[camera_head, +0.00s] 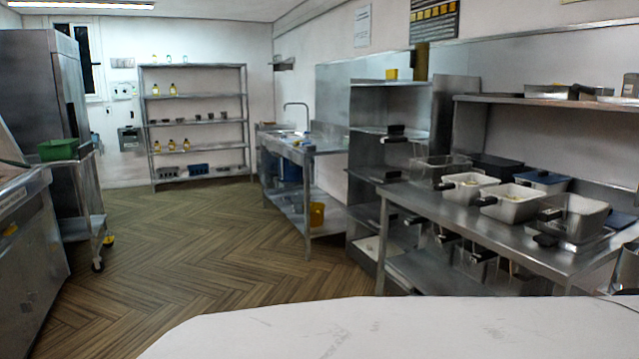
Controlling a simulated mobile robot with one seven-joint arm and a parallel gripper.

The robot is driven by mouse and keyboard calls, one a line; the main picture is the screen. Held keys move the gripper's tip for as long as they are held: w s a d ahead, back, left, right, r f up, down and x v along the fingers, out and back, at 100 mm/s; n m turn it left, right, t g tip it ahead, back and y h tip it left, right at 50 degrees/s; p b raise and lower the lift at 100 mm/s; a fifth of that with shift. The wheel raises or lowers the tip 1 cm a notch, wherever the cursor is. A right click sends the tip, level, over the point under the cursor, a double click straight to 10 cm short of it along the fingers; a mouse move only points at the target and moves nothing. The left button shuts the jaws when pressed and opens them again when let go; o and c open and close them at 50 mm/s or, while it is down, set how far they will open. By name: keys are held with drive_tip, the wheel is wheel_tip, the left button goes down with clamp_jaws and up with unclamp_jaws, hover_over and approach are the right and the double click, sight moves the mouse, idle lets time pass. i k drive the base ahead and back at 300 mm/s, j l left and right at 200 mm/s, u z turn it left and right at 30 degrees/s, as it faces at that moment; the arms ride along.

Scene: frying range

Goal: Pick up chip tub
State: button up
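Several pale, open tubs with dark handles stand on the steel table at the right: one (466,187) towards the back, one (513,206) in the middle, and a clearer, greyish one (574,217) nearest the front. A blue tub (543,180) and a dark one (497,167) stand behind them. A green tub (57,150) sits on a trolley at the far left. I cannot tell which of these is the chip tub. My gripper is not in view.
The steel table (420,203) has a shelf above and a lower shelf with more items. A sink bench (318,148) and a rack (195,127) stand further back. The trolley (90,200) is at the left. The wooden floor (190,240) between is clear.

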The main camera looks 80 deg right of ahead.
sight(509, 204)
drive_tip(key=l+z, duration=0.1)
drive_tip(key=z, duration=1.25)
drive_tip(key=l+z, duration=0.25)
drive_tip(key=z, duration=0.15)
drive_tip(key=i+l+z, duration=0.1)
drive_tip(key=z, duration=0.25)
drive_tip(key=l+z, duration=0.4)
drive_tip(key=i+j, duration=0.05)
drive_tip(key=j, duration=0.05)
